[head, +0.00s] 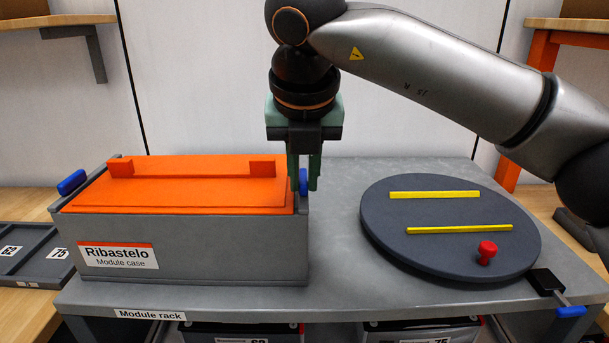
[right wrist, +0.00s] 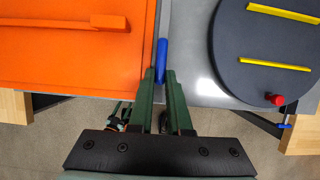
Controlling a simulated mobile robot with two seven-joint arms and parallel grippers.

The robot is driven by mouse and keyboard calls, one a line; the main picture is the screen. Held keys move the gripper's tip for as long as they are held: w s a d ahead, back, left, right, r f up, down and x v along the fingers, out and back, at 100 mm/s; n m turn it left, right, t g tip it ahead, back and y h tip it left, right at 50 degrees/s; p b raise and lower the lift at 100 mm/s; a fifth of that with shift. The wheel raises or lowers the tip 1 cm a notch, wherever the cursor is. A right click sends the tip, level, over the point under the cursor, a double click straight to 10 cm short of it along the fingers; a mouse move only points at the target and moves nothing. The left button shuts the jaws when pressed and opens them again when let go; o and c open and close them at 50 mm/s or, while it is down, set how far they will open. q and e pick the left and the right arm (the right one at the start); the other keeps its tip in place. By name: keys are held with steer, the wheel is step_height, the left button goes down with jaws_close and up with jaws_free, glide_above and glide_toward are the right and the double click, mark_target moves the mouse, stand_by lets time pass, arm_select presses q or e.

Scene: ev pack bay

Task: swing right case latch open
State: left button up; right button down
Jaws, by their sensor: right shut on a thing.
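The module case (head: 200,243) is a grey box with an orange lid (head: 180,188), standing on the left of the module rack. The right case latch (head: 303,181) is a blue bar at the case's right end. In the right wrist view the blue latch (right wrist: 162,60) lies by the tips of the green fingers. My right gripper (head: 304,182) points down there, shut on the latch; its fingers partly hide it in the head view. Another blue latch (head: 72,182) sits at the case's left end.
A dark round turntable (head: 450,250) with two yellow strips and a red knob (head: 487,252) stands on the right of the grey rack top (head: 335,270). A bare strip of rack top lies between it and the case. A grey tray (head: 30,250) lies at far left.

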stand_by(0.5)
steer(key=c, duration=0.9)
jaws_free()
steer(key=shift+o, duration=0.2)
steer(key=p+v, duration=0.2)
steer(key=v, duration=1)
steer(key=shift+r, duration=0.3)
steer(key=shift+s, duration=0.1)
